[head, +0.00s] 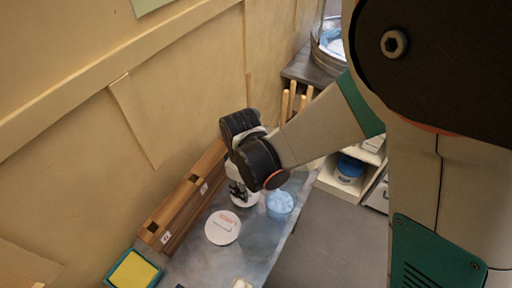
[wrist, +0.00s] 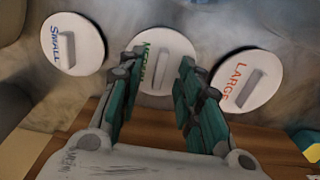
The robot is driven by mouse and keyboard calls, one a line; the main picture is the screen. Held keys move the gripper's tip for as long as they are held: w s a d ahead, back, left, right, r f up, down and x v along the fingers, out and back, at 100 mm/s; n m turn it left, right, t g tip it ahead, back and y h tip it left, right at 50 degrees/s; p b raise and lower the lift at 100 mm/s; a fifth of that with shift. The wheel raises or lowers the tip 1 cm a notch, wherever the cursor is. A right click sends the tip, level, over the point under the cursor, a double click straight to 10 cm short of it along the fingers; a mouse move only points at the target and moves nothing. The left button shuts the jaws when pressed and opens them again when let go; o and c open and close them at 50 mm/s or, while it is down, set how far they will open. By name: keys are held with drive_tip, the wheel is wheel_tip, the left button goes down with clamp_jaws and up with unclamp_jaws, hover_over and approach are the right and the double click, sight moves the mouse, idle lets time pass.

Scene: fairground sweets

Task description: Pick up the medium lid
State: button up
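The medium lid (wrist: 165,60) is a white disc with green "MEDIUM" lettering and a raised bar handle, in the middle of the wrist view. In the head view, a white rim (head: 243,203) shows below my gripper (head: 239,191). In the wrist view my gripper (wrist: 159,72) is open, with its green-padded fingers on either side of the medium lid's handle. The fingers partly cover the lid and its lettering. I cannot tell how high the fingertips are above it. The small lid (wrist: 72,43), with blue lettering, lies to the left; the large lid (wrist: 247,78), with red lettering, to the right.
The large lid also shows in the head view (head: 222,227). A wooden rack (head: 185,200) stands along the wall behind the lids. A blue-filled clear tub (head: 280,205) is right of my gripper. A teal-edged yellow item (head: 134,270) is at the table's near left.

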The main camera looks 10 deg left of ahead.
drive_tip(key=shift+f, duration=0.4)
drive_tip(key=shift+r, duration=0.1)
clamp_jaws()
drive_tip(key=shift+r, duration=0.15)
